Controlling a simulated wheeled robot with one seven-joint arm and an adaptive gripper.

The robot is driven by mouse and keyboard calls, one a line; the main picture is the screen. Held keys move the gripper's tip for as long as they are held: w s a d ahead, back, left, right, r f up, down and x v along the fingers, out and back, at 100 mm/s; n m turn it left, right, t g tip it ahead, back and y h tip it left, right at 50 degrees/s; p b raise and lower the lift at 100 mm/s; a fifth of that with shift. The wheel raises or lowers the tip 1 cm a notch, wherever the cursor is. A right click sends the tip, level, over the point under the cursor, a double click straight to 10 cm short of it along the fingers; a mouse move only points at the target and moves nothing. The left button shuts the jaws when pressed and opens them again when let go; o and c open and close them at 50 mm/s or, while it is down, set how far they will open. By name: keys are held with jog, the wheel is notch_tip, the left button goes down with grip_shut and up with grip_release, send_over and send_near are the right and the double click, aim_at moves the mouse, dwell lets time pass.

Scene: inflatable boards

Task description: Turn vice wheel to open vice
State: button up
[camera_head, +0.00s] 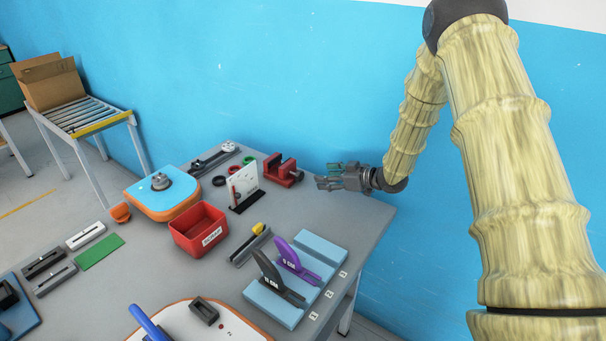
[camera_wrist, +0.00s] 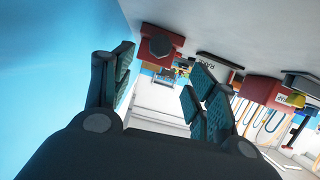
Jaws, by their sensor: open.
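The red vice (camera_head: 283,170) stands on the grey table near its back edge, by the blue wall. In the wrist view, which is upside down, the vice (camera_wrist: 150,70) shows beyond my fingers with a dark, many-sided wheel (camera_wrist: 159,47) facing me. My gripper (camera_head: 322,177) is open and empty, to the right of the vice and apart from it. In the wrist view my gripper (camera_wrist: 157,88) has its two fingers spread wide, with the wheel above the gap between them. I cannot tell how far the vice jaws are apart.
A white board on a black stand (camera_head: 243,186) and a red bin (camera_head: 199,231) stand left of the vice. Light-blue blocks with black and purple pieces (camera_head: 290,255) lie at the front right. The blue wall (camera_head: 300,80) is close behind; the table's right corner is clear.

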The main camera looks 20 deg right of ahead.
aim_at(302, 175)
jog(key=shift+w+a, duration=0.15)
jog(key=shift+w, duration=0.2)
jog(key=shift+w+a+f, duration=0.25)
jog(key=shift+w+a, duration=0.1)
jog(key=shift+w, duration=0.1)
jog(key=p+x, duration=0.2)
jog(key=x, duration=0.7)
jog(key=shift+w+a+f+p, duration=0.15)
jog(key=shift+w+a+p, duration=0.1)
jog(key=shift+p, duration=0.1)
jog(key=shift+d, duration=0.1)
jog(key=c, duration=1)
jog(key=shift+c, duration=0.2)
